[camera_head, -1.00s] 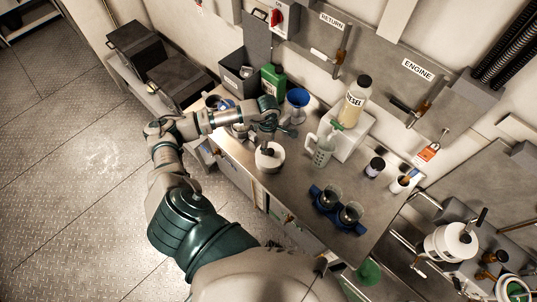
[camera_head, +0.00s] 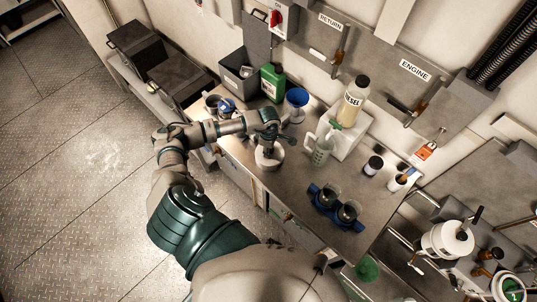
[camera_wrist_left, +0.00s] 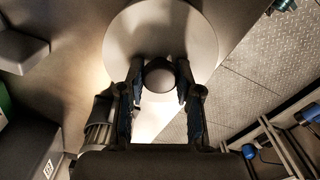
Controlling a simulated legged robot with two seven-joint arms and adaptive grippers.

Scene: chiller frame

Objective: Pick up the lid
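The lid is a round pale disc (camera_head: 269,163) with a dark knob, near the front edge of the steel bench. In the left wrist view the lid (camera_wrist_left: 205,40) is seen from above, with its round knob (camera_wrist_left: 160,75) in the middle. My left gripper (camera_head: 267,146) is directly above the lid, pointing down. In the left wrist view its two fingers (camera_wrist_left: 160,88) stand on either side of the knob, with small gaps between them and the knob. What lies under the lid is hidden. My right gripper is not in view.
A clear jug (camera_head: 322,150) and a blue holder with two cups (camera_head: 334,205) stand to the right on the bench (camera_head: 290,190). A blue funnel (camera_head: 297,98), a green can (camera_head: 273,82) and a diesel bottle (camera_head: 352,103) stand behind.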

